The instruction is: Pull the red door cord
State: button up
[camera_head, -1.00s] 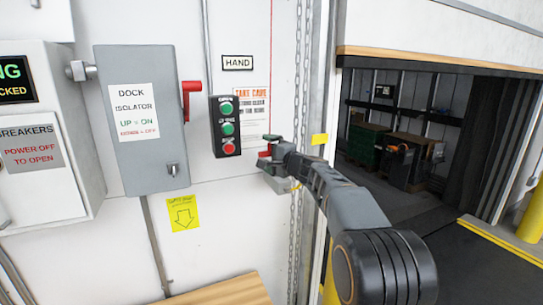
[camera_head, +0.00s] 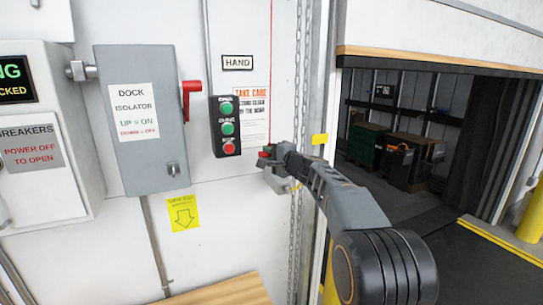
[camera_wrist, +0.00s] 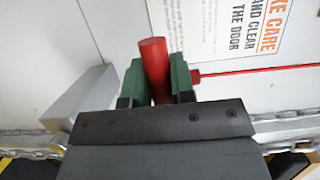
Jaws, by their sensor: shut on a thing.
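The thin red cord (camera_head: 270,60) hangs down the white wall, right of the push-button box, and ends at my gripper (camera_head: 266,156). In the wrist view, the green-padded jaws of my gripper (camera_wrist: 160,80) are shut on a red cylindrical handle (camera_wrist: 153,65), one pad on each side. A red line (camera_wrist: 260,70) runs off to the right beside the jaws. The handle's lower end is hidden by my gripper. The dock door (camera_head: 440,35) is partly raised, with a dark opening under its wooden bottom edge.
The push-button box (camera_head: 228,125) and grey isolator box (camera_head: 140,120) with its red lever (camera_head: 190,93) are left of my gripper. A chain (camera_head: 297,90) hangs close by on the right. A yellow arrow note (camera_head: 182,213) is on the wall below.

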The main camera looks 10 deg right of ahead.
grip_shut()
jog(key=shift+f, duration=0.15)
jog(key=shift+f+b, duration=1.75)
jog(key=shift+b, duration=0.4)
jog(key=o, duration=1.7)
grip_release()
jog(key=shift+r, duration=0.1)
jog(key=shift+b+v, duration=2.9)
jog(key=shift+v, duration=2.15)
